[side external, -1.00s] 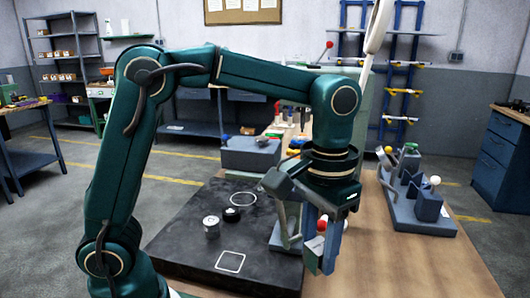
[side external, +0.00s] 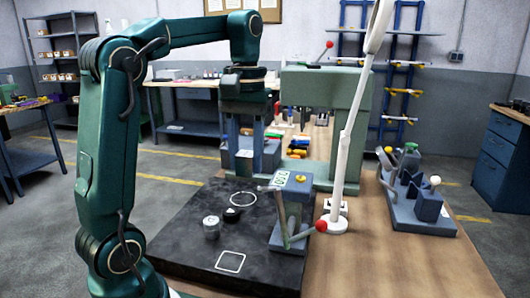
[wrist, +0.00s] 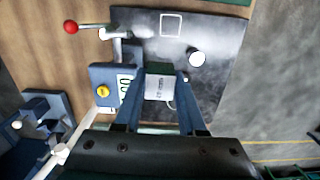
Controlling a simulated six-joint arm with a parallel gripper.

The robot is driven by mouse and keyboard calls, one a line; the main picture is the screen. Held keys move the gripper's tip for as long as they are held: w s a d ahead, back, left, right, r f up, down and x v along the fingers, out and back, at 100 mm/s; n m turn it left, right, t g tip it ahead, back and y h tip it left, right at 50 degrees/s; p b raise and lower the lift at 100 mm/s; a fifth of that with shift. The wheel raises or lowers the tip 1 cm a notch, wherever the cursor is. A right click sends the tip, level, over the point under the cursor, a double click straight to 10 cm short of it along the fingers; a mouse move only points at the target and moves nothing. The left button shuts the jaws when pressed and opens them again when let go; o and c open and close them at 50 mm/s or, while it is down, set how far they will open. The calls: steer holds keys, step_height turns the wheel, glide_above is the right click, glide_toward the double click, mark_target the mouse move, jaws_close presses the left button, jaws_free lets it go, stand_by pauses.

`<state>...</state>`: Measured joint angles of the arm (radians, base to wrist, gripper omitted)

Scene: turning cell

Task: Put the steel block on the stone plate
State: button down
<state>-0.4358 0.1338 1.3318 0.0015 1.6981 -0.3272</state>
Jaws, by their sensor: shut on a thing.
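My gripper (side external: 246,160) is shut on the steel block (wrist: 159,87), a pale grey block with dark marking on its face. In the wrist view the block sits between the two blue fingers. The side view shows a pale patch between the fingers, partly hidden by them. The stone plate (side external: 180,250) is a dark slab on the wooden table, with a white ring outline (side external: 243,199) and a white square outline (side external: 230,262). My gripper is raised above the plate's far side, near the ring. The block appears clear of the plate.
A white post (side external: 343,150) rises beyond that.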

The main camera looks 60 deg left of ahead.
steer(key=s+a+f, duration=0.1)
steer(key=a+f, duration=0.2)
steer(key=a, duration=0.5)
steer(key=s+a+f, duration=0.1)
steer(key=a+f, duration=0.3)
steer(key=a, duration=0.3)
glide_above(258, 215)
step_height(258, 215, down, 6)
steer(key=shift+s+a+f, duration=0.1)
steer(key=shift+f, duration=2.2)
steer(key=shift+f, duration=0.1)
steer(key=shift+c, duration=2.4)
jaws_free()
